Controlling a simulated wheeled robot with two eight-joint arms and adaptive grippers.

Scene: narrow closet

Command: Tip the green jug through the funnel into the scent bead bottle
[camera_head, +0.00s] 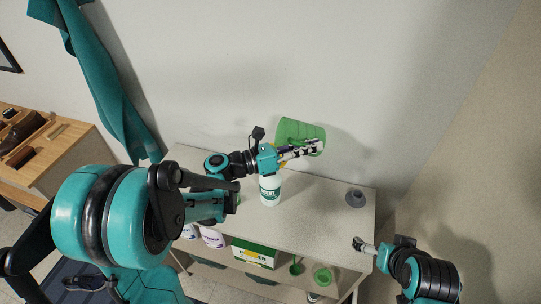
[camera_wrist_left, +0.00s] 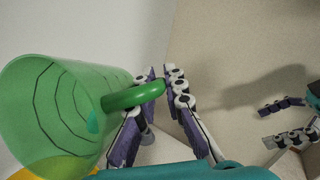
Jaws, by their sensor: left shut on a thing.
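My left gripper (camera_head: 300,149) is shut on the handle of the green jug (camera_head: 292,129). The jug is tilted and held above the white scent bead bottle (camera_head: 270,190), which stands on the shelf top. The left wrist view shows the jug (camera_wrist_left: 60,105) at left, its handle between the fingers of my left gripper (camera_wrist_left: 166,88). A yellow-orange piece (camera_wrist_left: 62,168) shows below the jug there, perhaps the funnel; the bottle's mouth is hidden. My right gripper (camera_head: 362,246) is empty beside the shelf's right end; its fingers (camera_wrist_left: 284,121) are apart in the left wrist view.
A small dark grey round item (camera_head: 355,198) sits on the right of the pale shelf top (camera_head: 325,205). Below are a green-and-yellow box (camera_head: 254,253), white tubs (camera_head: 211,237) and green containers (camera_head: 322,276). A teal cloth (camera_head: 95,75) hangs at left near a wooden cabinet (camera_head: 65,150).

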